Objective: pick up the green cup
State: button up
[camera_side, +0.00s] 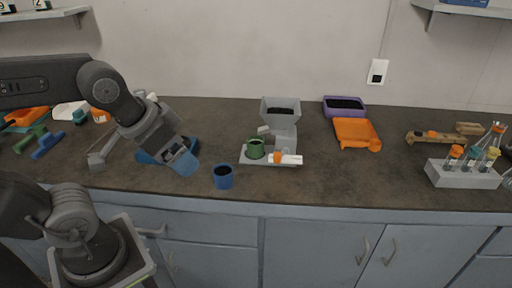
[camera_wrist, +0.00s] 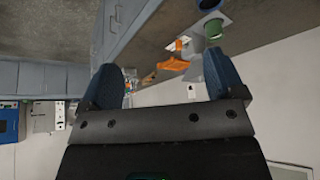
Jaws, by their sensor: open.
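The green cup (camera_side: 256,149) stands upright on the light grey base of the sieve shaker (camera_side: 281,141), below and left of its hopper. In the wrist view the green cup (camera_wrist: 213,28) shows near the top right, past the right finger. My gripper (camera_side: 178,160) is left of the green cup and apart from it, tilted down to the right. The wrist view shows my gripper (camera_wrist: 161,74) with its two blue fingers wide apart and nothing between them.
A blue cup (camera_side: 223,177) with dark contents stands near the counter's front edge, between my gripper and the shaker. An orange scoop-like piece (camera_side: 357,134) and a purple tray (camera_side: 344,106) lie right of the shaker. A tube rack (camera_side: 463,174) stands far right.

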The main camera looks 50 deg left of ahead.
jog(key=m+g+h, duration=0.3)
jog(key=m+h, duration=0.1)
jog(key=m, duration=0.5)
send_over(255, 147)
jog(key=s+a, duration=0.2)
jog(key=a, duration=0.5)
notch_tip(255, 147, down, 9)
jog(key=x, duration=1.4)
jog(key=shift+a, duration=0.2)
jog(key=shift+c, duration=0.5)
